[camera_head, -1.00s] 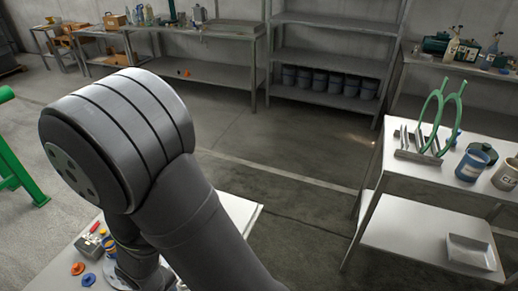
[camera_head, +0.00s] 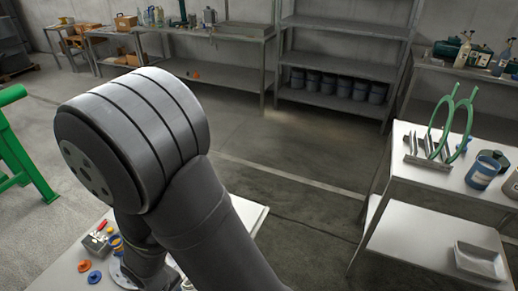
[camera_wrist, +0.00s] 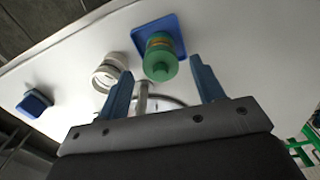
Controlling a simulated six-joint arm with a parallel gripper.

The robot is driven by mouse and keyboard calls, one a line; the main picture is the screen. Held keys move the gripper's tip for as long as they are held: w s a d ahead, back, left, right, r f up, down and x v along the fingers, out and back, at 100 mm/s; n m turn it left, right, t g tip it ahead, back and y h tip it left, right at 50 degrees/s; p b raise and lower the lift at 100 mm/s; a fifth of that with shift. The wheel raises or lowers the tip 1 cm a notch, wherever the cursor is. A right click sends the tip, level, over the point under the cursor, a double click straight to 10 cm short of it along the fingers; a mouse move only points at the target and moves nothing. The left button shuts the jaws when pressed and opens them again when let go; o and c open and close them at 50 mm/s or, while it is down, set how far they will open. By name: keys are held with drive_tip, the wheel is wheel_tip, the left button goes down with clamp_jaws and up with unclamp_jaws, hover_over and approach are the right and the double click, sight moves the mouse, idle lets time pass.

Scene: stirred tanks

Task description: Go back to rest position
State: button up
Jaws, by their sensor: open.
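My gripper (camera_wrist: 165,92) shows in the wrist view, with its two blue fingers apart and nothing held between them. Beyond the fingertips a green cylindrical container (camera_wrist: 160,62) stands on a blue square tray (camera_wrist: 177,27) on a white tabletop (camera_wrist: 70,65). To its left is a white round container (camera_wrist: 107,72). A grey post (camera_wrist: 142,97) shows between the fingers. In the head view my own arm fills the middle and left, and my gripper is hidden.
A blue square object (camera_wrist: 35,103) lies on the tabletop's left. In the head view, a white table (camera_head: 425,172) at the right bears a rack with green rings (camera_head: 441,128) and cups. A green frame (camera_head: 18,150) stands left. Shelving (camera_head: 340,62) lines the back; the middle floor is clear.

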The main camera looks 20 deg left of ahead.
wheel_tip(320, 180, down, 6)
drive_tip(key=shift+r, duration=0.1)
wheel_tip(320, 180, up, 4)
drive_tip(key=shift+r, duration=0.15)
drive_tip(key=w+d+r, duration=0.7)
drive_tip(key=w, duration=0.2)
drive_tip(key=w+d+f+m, duration=0.1)
drive_tip(key=w+m, duration=0.2)
drive_tip(key=w, duration=0.4)
drive_tip(key=w+d+m, duration=0.1)
drive_tip(key=w+m, duration=0.1)
drive_tip(key=w, duration=0.6)
drive_tip(key=shift+w+d+f+m, duration=0.15)
drive_tip(key=shift+d+f+m, duration=0.1)
drive_tip(key=shift+f+m, duration=0.15)
drive_tip(key=s+a+r+n, duration=0.1)
drive_tip(key=s+n, duration=0.4)
drive_tip(key=s, duration=1)
drive_tip(key=shift+a+r+n, duration=0.25)
drive_tip(key=shift+a+n, duration=0.05)
drive_tip(key=shift+a, duration=0.4)
